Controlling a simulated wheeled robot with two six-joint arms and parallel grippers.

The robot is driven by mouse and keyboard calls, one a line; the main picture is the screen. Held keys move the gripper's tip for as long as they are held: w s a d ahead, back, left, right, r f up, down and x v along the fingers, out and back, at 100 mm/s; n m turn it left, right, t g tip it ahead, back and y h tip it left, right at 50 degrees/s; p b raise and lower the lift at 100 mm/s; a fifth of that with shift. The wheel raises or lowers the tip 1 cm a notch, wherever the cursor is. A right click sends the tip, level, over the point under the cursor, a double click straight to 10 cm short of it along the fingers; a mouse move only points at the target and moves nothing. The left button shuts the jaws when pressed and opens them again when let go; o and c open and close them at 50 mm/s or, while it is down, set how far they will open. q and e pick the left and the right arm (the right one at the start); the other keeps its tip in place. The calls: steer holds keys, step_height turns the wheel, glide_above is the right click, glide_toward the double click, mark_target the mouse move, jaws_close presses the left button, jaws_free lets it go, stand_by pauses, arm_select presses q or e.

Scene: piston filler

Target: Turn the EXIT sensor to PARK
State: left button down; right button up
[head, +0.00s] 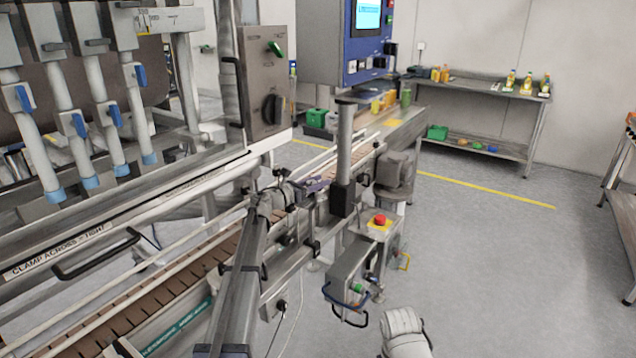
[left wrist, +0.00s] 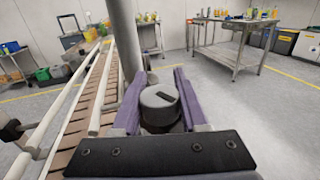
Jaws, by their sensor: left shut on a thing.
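The EXIT sensor (left wrist: 160,106) shows in the left wrist view as a round grey cap with a dark slot on top. It sits between the two purple fingers of my left gripper (left wrist: 158,82), which are shut on its sides. In the head view my left gripper (head: 315,184) is at the conveyor's near rail, just left of a dark upright post (head: 343,165). There the sensor is mostly hidden by the gripper. No PARK or EXIT lettering is readable.
The slatted conveyor (head: 180,285) runs under my left arm to the back. A grey motor (head: 395,172), a red emergency button (head: 380,220) and a small box with a blue handle (head: 350,285) stand to the right.

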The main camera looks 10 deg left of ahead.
stand_by(0.3)
arm_select(q)
steer(key=shift+c, duration=2.1)
jaws_free()
steer(key=shift+s, duration=0.1)
steer(key=v, duration=0.7)
steer(key=shift+s+a, duration=0.2)
steer(key=shift+s, duration=0.05)
